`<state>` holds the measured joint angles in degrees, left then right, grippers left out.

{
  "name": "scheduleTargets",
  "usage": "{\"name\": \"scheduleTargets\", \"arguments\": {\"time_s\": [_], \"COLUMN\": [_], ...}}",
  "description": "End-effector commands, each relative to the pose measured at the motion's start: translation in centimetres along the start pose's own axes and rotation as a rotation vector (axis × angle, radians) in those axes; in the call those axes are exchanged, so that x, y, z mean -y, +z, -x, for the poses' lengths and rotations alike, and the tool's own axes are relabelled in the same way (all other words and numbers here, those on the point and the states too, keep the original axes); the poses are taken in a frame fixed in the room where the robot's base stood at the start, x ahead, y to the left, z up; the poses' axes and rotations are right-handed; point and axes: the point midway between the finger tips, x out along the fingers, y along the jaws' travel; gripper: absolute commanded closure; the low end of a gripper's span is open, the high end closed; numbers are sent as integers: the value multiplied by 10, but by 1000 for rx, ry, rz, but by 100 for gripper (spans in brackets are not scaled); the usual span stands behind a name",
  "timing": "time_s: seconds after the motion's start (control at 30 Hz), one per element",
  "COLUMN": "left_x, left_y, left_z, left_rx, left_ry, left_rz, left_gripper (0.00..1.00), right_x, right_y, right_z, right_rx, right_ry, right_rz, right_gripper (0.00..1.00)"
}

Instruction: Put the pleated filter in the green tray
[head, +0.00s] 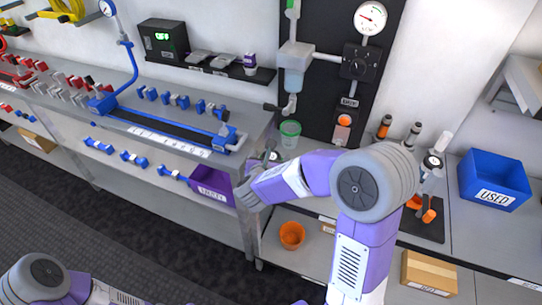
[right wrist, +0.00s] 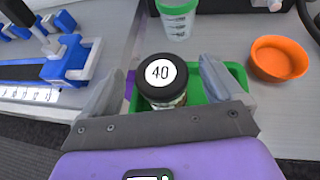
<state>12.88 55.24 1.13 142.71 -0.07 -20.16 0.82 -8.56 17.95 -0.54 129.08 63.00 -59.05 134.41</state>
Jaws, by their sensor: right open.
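In the right wrist view, an upright cylinder with a black cap marked 40 (right wrist: 162,78) stands between my right gripper's fingers (right wrist: 158,88). Only a little of its side shows below the cap. I cannot make out pleats, so I cannot tell whether it is the pleated filter. My right gripper is open, with a finger on each side of the cap and gaps visible. The green tray (right wrist: 238,76) shows behind and beside the cylinder, partly covered by it and the fingers. In the head view, my right gripper (head: 246,190) is beside the bench end. My left gripper is not in view.
A clear cup with green (head: 289,133) stands behind the gripper. An orange bowl (right wrist: 278,58) is right of the green tray. A blue fixture (head: 225,140) lies to the left. A purple bin (head: 211,184) is below the bench. A blue USED bin (head: 494,178) stands right.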

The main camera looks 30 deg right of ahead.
Motion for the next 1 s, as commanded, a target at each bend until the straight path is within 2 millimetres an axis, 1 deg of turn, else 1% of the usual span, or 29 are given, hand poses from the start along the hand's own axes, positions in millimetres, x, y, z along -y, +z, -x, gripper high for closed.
{"name": "scheduleTargets", "arguments": {"time_s": [0.03,0.2,0.3,0.43,0.6,1.0], "left_x": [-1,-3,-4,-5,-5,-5], "left_y": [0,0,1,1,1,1], "left_z": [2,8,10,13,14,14], "left_rx": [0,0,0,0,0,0], "left_ry": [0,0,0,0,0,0], "left_rz": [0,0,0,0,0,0], "left_gripper": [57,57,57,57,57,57], "right_x": [0,0,0,0,1,1], "right_y": [2,2,1,1,0,0], "right_z": [13,51,71,90,102,103], "right_rx": [2,2,2,2,1,0], "right_ry": [3,4,3,2,-1,-1], "right_rz": [0,1,1,1,1,1], "right_gripper": [6,6,6,6,6,6]}}
